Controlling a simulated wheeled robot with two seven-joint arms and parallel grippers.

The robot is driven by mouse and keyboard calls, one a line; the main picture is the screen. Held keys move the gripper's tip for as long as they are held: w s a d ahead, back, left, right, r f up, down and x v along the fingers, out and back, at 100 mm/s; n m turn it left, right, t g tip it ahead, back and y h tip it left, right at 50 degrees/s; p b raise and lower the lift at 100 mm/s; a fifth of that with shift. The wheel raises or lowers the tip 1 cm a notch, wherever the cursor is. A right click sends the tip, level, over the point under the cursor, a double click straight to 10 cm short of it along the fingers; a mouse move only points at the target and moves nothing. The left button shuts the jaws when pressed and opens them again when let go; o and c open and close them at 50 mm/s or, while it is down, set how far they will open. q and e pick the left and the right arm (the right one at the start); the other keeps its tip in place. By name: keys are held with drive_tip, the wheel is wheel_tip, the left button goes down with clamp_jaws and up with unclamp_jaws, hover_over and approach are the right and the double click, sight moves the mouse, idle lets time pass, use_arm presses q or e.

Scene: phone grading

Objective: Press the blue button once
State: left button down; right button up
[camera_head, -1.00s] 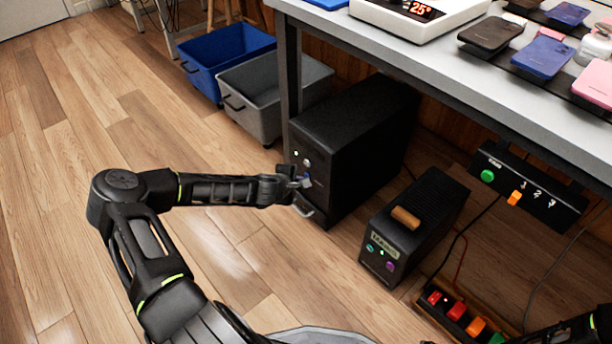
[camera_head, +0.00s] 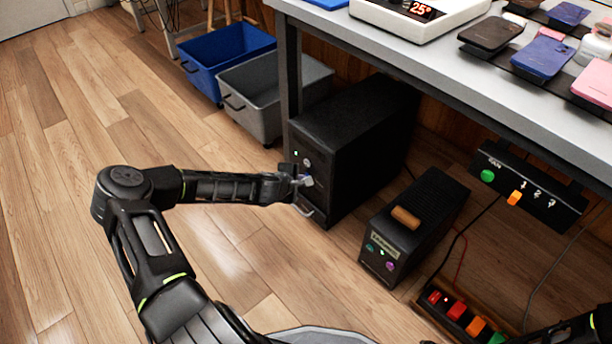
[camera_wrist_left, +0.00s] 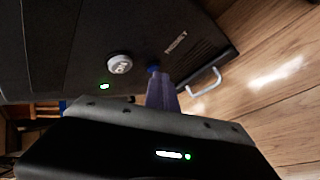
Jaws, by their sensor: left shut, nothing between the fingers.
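The blue button (camera_wrist_left: 153,69) is a small blue spot on the front of the black tower case (camera_head: 350,140), beside a silver round knob (camera_wrist_left: 119,63) in the left wrist view. My left gripper (camera_head: 307,181) is shut and empty, at the front of the case. In the left wrist view its closed fingertips (camera_wrist_left: 160,76) lie right at the button and partly cover it. I cannot tell whether they touch it. In the head view the gripper hides the button.
A pale handle (camera_wrist_left: 204,82) sticks out low on the case front. A smaller black box (camera_head: 414,225) with coloured buttons stands to the right. The table (camera_head: 450,75) overhangs the case. Blue (camera_head: 222,60) and grey (camera_head: 270,95) bins stand behind. Floor at left is clear.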

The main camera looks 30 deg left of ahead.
use_arm(q)
drive_tip(key=shift+w, duration=0.15)
idle(0.4)
drive_tip(key=shift+s+a, duration=0.15)
drive_tip(key=shift+s, duration=0.7)
drive_tip(key=s, duration=0.1)
drive_tip(key=s+a, duration=0.1)
drive_tip(key=s, duration=0.1)
drive_tip(key=s+p, duration=0.1)
drive_tip(key=shift+s+a, duration=0.25)
drive_tip(key=shift+s, duration=0.15)
idle(0.6)
